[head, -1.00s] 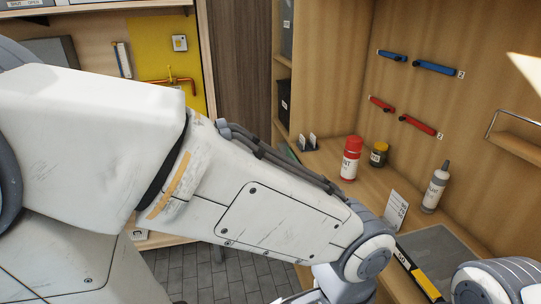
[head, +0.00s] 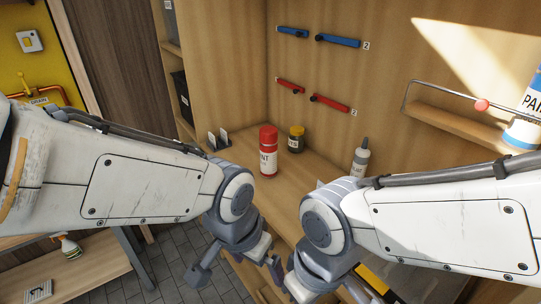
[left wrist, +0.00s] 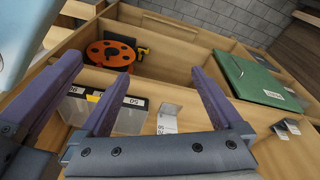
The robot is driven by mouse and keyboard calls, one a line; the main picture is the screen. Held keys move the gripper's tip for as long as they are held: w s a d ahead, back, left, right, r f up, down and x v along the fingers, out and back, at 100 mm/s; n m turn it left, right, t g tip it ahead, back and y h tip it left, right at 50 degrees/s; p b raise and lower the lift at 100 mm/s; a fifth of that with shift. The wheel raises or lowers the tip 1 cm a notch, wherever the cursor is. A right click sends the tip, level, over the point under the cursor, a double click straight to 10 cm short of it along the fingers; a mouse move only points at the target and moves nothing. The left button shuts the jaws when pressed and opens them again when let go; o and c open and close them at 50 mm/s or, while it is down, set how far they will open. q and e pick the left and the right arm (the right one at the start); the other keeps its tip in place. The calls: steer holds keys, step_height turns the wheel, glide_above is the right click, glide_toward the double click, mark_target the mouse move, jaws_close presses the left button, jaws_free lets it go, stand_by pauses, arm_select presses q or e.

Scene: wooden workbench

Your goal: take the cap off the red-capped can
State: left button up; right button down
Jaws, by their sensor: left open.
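The red-capped can (head: 267,152) stands upright at the back of the workbench in the head view. It has a red cap, a white label and a red lower body, and the cap is on. My left gripper (head: 262,268) is below and in front of it, apart from it, open with nothing between its fingers. In the left wrist view its purple fingers (left wrist: 163,72) stand apart; the can is not visible there. My right gripper (head: 325,288) is close to the right of the left one, low in the head view, its fingertips mostly hidden.
A dark yellow-capped jar (head: 296,139) stands right of the can, and a grey-topped bottle (head: 360,158) further right. Red and blue handles hang on the back panel. The left wrist view shows an orange spool (left wrist: 110,54) and a green folder (left wrist: 258,80).

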arm_select(q)
steer(key=w+d+f+n+t+h+b, duration=0.1)
steer(key=w+f+t+b, duration=0.2)
steer(key=w, duration=1.1)
steer(key=w+d+f+n+t+b, duration=0.1)
steer(key=w+d+f+t+b, duration=0.15)
steer(key=w, duration=1.05)
steer(key=t+h+b, duration=0.2)
steer(key=t+b, duration=0.3)
steer(key=t, duration=0.1)
glide_toward(265, 161)
steer(key=x, duration=0.5)
steer(key=shift+d+f, duration=0.3)
steer(key=shift+d, duration=0.05)
steer(key=shift+w, duration=0.4)
steer(key=p+x, duration=0.1)
steer(key=x, duration=0.3)
steer(key=shift+w+p, duration=0.35)
steer(key=shift+w, duration=0.05)
steer(key=shift+r+p+x, duration=0.2)
steer(key=shift+p+x, duration=0.3)
steer(key=shift+x, duration=0.65)
steer(key=shift+r+p+x, duration=0.15)
steer(key=shift+p+x, duration=0.35)
steer(key=shift+x, duration=0.65)
steer(key=shift+w+d+f, duration=0.15)
steer(key=shift+w+d, duration=0.1)
steer(key=shift+w, duration=0.2)
jaws_close()
